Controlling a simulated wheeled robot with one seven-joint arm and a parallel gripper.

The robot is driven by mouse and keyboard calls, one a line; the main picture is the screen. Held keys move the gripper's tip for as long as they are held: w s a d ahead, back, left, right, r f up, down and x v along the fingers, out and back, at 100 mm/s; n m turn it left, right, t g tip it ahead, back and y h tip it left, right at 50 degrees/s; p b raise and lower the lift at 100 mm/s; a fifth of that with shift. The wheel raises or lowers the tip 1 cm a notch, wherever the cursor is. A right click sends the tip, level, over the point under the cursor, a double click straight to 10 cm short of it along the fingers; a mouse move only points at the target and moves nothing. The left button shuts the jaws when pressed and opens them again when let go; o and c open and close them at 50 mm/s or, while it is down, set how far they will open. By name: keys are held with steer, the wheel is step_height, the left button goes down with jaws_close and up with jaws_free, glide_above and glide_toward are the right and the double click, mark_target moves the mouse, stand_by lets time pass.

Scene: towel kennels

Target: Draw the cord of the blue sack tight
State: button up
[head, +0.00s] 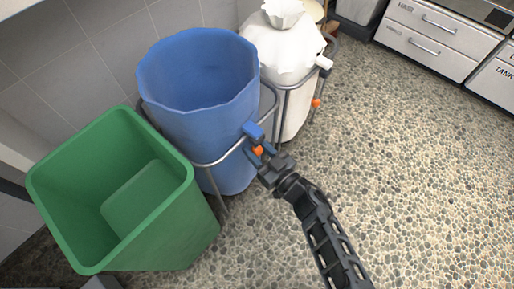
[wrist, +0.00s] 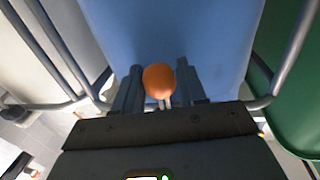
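The blue sack (head: 200,105) hangs in a metal frame with its mouth wide open; its side fills the middle of the wrist view (wrist: 175,40). A blue block (head: 253,132) sits on its near right side at the rail. Just below it is an orange ball (head: 257,151), the cord's pull, also in the wrist view (wrist: 158,81) with a short pale cord end. My gripper (head: 262,155) is at the ball, with a finger close against each side of it; it appears shut on the ball. Most of the cord is hidden.
A green bin (head: 165,235) stands open at the left. A white sack (head: 285,50) with a gathered top stands behind right in its own frame, with an orange ball (head: 316,103). Drawers (head: 430,35) line the back right. The pebbled floor (head: 420,170) at right is clear.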

jaws_close()
step_height(320, 180, down, 10)
steer(key=b, duration=0.7)
steer(key=shift+r, duration=0.25)
steer(key=shift+o, duration=1.7)
jaws_free()
steer(key=shift+d, duration=0.1)
steer(key=p+v, duration=0.3)
steer(key=v, duration=0.4)
steer(key=shift+s+d, duration=0.2)
steer(key=shift+s, duration=0.1)
